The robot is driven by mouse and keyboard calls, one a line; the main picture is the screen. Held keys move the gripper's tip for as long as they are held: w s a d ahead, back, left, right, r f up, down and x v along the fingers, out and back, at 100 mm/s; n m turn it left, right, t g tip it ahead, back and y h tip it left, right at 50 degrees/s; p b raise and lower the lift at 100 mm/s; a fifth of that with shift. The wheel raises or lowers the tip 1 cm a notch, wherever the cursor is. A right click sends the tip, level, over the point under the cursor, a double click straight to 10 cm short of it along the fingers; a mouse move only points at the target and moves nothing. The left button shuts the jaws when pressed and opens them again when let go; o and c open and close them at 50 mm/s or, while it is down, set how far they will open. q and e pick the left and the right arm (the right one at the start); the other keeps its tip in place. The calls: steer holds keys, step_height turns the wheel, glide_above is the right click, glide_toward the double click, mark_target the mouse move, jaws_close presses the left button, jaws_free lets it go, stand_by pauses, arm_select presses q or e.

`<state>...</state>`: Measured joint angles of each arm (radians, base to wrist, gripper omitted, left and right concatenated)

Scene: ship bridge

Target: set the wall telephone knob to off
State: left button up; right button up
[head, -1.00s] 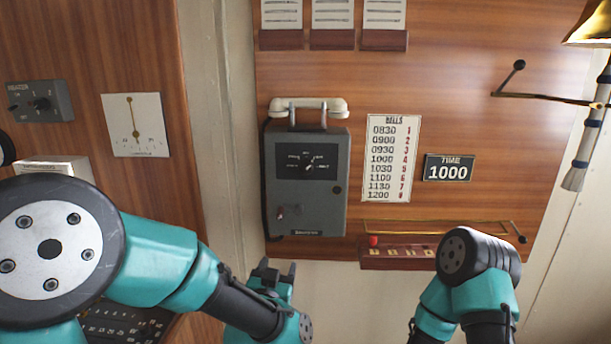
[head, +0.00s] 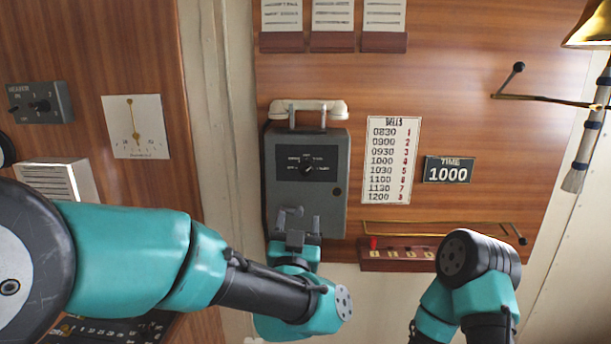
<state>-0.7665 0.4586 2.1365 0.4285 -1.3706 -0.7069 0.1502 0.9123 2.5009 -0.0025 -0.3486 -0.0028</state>
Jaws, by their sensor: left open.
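The wall telephone (head: 340,215) is a grey box on the wood panel with a cream handset (head: 318,107) lying across its top. Its knob (head: 308,169) is a small black rotary knob with a light pointer on a dark label plate in the upper half of the box. The label words are too small to read surely. My left gripper (head: 296,213) is open in front of the lower half of the box, below the knob and apart from it. It hides the small switch at the lower left. My right arm (head: 470,275) is at the lower right; its gripper is out of view.
A bells card (head: 388,160) and a time sign (head: 449,169) hang right of the telephone. A red shelf with a brass rail (head: 400,258) is at lower right. A clinometer (head: 135,127) and knob box (head: 41,103) are on the left wall. A bell (head: 590,24) hangs upper right.

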mark_target(306, 173)
arm_select(q)
steer(key=x, duration=1.5)
steer(key=shift+w, duration=0.15)
steer(key=c, duration=0.9)
